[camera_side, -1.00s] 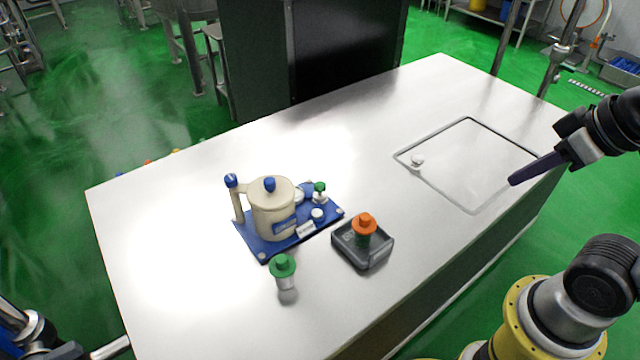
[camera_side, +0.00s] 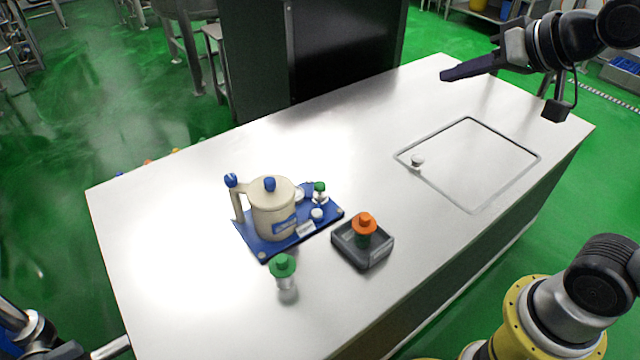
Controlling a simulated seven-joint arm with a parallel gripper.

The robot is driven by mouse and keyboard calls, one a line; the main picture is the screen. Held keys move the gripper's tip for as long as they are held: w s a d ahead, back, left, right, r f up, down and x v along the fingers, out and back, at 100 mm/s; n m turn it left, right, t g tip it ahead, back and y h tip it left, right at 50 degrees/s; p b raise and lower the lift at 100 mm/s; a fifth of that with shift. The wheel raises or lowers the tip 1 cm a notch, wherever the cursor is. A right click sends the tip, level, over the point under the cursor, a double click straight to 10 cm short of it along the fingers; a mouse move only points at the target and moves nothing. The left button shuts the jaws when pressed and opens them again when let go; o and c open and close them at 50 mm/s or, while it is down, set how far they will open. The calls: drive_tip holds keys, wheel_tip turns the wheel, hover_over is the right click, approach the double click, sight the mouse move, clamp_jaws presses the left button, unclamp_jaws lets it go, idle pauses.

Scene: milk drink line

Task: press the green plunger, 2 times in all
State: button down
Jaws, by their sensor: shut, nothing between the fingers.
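A small green-topped part (camera_side: 320,188) stands upright on the blue base (camera_side: 262,254), at its right end beside the cream jug. A larger green cap (camera_side: 283,264) tops a pale bottle standing on the table in front of the base. Which of the two is the green plunger I cannot tell for certain. My gripper (camera_side: 444,76) is shut and empty, raised at the upper right over the table's far end, well apart from both green parts.
The cream jug (camera_side: 271,212) with blue knobs fills much of the base. A dark tray (camera_side: 372,262) holds an orange-capped bottle (camera_side: 365,224). A framed panel (camera_side: 478,170) with a small white knob (camera_side: 417,160) lies at the right. The table's middle is clear.

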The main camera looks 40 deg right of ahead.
drive_tip(key=w+a+m+t, duration=0.1)
drive_tip(key=w+m, duration=0.1)
drive_tip(key=w, duration=1)
drive_tip(key=m+g, duration=0.2)
hover_over(322, 187)
wheel_tip(322, 187, down, 29)
drive_tip(key=shift+r+y, duration=0.2)
drive_tip(key=shift+y, duration=0.1)
drive_tip(key=shift+f, duration=4.35)
drive_tip(key=shift+f, duration=0.1)
drive_tip(key=shift+f, duration=0.3)
